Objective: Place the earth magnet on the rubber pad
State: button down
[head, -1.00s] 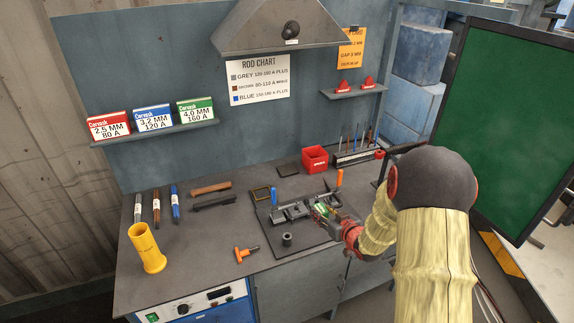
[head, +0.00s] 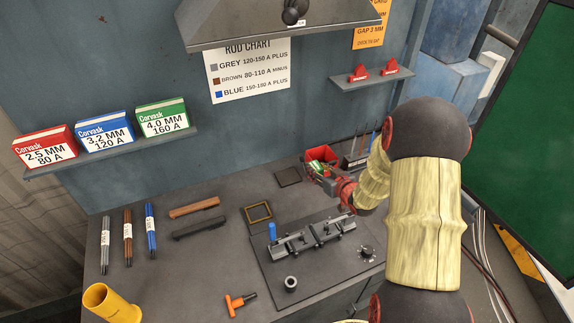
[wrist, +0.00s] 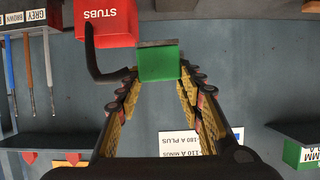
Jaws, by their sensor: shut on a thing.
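My gripper (wrist: 158,82) is shut on a green block with a grey plate on one face, which I take as the earth magnet (wrist: 158,64). A black curved lead seems to come off its side in the wrist view. In the head view my gripper (head: 325,172) is at the back right of the bench, in front of the red bin. The held magnet is small and partly hidden there. A flat dark square (head: 288,177), likely the rubber pad, lies on the bench left of the gripper, with nothing on it.
The red stubs bin (head: 322,154) stands behind the gripper and shows close in the wrist view (wrist: 110,20). A jig (head: 312,236) with a blue handle sits on a dark plate in front. A framed square (head: 257,212) lies left of it. A rod rack (head: 355,161) stands right.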

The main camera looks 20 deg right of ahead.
jog(key=w+a+f, duration=0.1)
jog(key=w+f, duration=0.2)
jog(key=w, duration=0.1)
jog(key=w+a+f+b, duration=0.1)
jog(key=w+f, duration=0.2)
jog(key=w, duration=0.2)
jog(key=w+a+f, duration=0.1)
jog(key=w+f, duration=0.2)
jog(key=w, duration=0.1)
jog(key=shift+w+a+b, duration=0.15)
jog(key=shift+a+b, duration=0.25)
jog(key=shift+w+a+f, duration=0.1)
jog(key=shift+w+f, duration=0.15)
jog(key=shift+f, duration=0.15)
notch_tip(320, 180, down, 3)
jog(key=shift+r, duration=0.1)
jog(key=c, duration=1.6)
grip_release()
jog(key=shift+s, duration=0.15)
jog(key=o, duration=0.6)
